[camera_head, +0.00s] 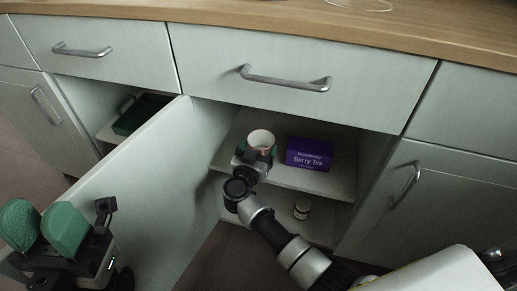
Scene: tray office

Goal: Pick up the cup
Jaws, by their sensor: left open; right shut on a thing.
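The white cup (261,138) is at the upper shelf inside the open cabinet, upright with its mouth facing up. My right gripper (256,153) reaches into the cabinet and is shut on the cup. The gripper hides the cup's lower part, so I cannot tell whether its base touches the shelf. My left gripper (43,228), with green finger pads, is open and empty at the lower left, outside the cabinet in front of the open door.
A purple Berry Tea box (309,154) stands right of the cup on the shelf (328,186). A small jar (302,208) is below. The open door (150,190) stands left of my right arm. A green tray (141,114) sits behind it. Closed drawers and a wooden countertop (420,28) are above.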

